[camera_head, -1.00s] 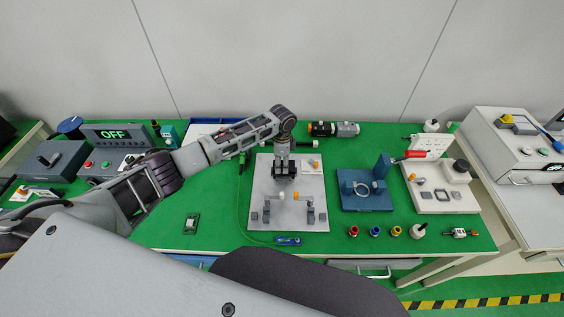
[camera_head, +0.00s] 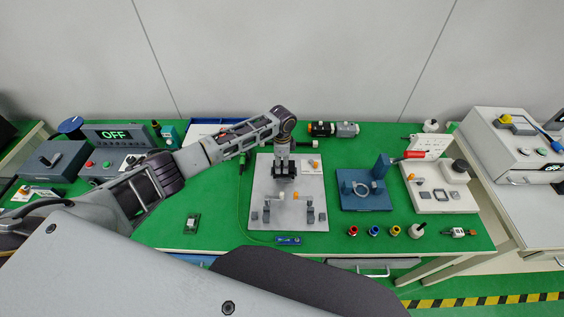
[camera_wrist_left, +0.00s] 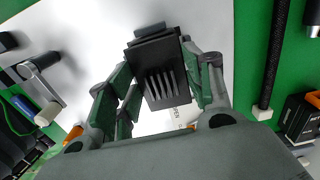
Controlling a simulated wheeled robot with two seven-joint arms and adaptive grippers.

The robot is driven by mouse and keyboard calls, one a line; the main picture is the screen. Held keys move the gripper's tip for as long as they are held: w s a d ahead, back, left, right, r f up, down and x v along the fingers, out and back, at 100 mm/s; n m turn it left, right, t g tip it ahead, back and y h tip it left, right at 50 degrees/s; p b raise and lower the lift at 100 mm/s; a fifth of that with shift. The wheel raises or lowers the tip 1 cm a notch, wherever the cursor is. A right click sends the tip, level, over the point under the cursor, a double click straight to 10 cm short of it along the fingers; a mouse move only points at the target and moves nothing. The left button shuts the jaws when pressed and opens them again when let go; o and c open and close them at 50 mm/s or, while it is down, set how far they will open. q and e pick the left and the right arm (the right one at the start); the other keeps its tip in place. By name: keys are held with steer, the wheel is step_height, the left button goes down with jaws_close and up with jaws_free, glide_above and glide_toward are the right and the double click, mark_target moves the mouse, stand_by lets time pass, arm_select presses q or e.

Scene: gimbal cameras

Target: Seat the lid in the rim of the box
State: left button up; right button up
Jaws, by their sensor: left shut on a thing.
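My left gripper (camera_head: 284,172) points down over the light grey plate (camera_head: 262,205) in the middle of the green table. In the left wrist view its fingers (camera_wrist_left: 160,95) are shut on a black piece with several slots (camera_wrist_left: 160,78), which looks like the lid. A small dark grey block (camera_wrist_left: 149,31) shows just past its far edge. The gripper and the black piece hide what lies under them, so I cannot make out the box's rim or whether the lid touches it. My right gripper is not in view.
Two small grey brackets (camera_head: 310,212) stand on the plate's near part. A blue fixture (camera_head: 366,203) and a white board (camera_head: 440,203) sit to the right. A green cable (camera_head: 238,205) runs along the plate's left side.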

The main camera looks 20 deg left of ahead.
mark_target(282, 163)
arm_select(q)
steer(key=shift+f+b, duration=0.35)
steer(key=shift+f, duration=0.55)
stand_by(0.5)
steer(key=o, duration=1.1)
steer(key=shift+r, duration=0.1)
steer(key=shift+r, duration=5.9)
steer(key=shift+s+f, duration=0.1)
